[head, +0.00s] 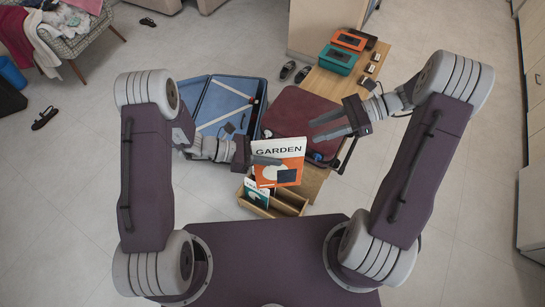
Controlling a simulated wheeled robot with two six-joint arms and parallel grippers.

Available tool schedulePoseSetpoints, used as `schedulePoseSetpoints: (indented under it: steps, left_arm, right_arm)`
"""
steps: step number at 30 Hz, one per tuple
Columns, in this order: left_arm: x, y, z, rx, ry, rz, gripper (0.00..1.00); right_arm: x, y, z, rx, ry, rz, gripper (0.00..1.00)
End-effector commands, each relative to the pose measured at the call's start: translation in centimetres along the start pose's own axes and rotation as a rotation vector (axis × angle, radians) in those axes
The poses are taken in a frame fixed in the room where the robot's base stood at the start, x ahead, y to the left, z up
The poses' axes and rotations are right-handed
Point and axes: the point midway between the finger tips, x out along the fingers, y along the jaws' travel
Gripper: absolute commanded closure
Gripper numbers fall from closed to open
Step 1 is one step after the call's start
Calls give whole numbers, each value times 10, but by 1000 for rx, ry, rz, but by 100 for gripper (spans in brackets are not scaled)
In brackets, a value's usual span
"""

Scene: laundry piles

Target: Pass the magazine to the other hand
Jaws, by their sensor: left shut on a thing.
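The magazine (291,155) has a white top with the word GARDEN and an orange lower part. It is held upright above a small wooden rack. My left gripper (267,161) is shut on the magazine at its left edge. My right gripper (326,127) is above and to the right of the magazine, with its fingers apart and pointing left. It is empty and does not touch the magazine.
A wooden rack (289,203) with another magazine (257,193) stands below. Behind are an open blue suitcase (222,103), a dark red suitcase lid (293,108) and a bench with a teal box (338,58) and an orange box (349,40). Shoes lie on the floor.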

Motion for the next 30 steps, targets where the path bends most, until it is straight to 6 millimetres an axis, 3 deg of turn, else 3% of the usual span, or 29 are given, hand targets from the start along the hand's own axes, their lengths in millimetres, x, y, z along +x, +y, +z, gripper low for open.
schedulePoseSetpoints:
  steps: [5, 8, 10, 15, 18, 23, 30]
  left_arm:
    - [0, 0, 1, 0, -1, 0, 100]
    - [0, 0, 1, 0, -1, 0, 100]
    - [0, 0, 1, 0, -1, 0, 100]
    - [0, 0, 0, 0, -1, 0, 100]
    - [0, 0, 0, 0, -1, 0, 100]
    - [0, 0, 0, 0, -1, 0, 100]
    - [0, 0, 0, 0, -1, 0, 100]
  right_arm:
    - [7, 27, -67, -138, 255, 60, 62]
    - [5, 62, -101, -344, 489, 201, 62]
    - [-3, 85, -112, -598, 682, 362, 62]
    - [-8, 103, -91, -1159, 939, 657, 62]
    - [2, 113, -68, -1321, 971, 726, 62]
    - [11, 105, -46, -1427, 995, 725, 62]
    - [13, 105, -45, -1431, 990, 729, 62]
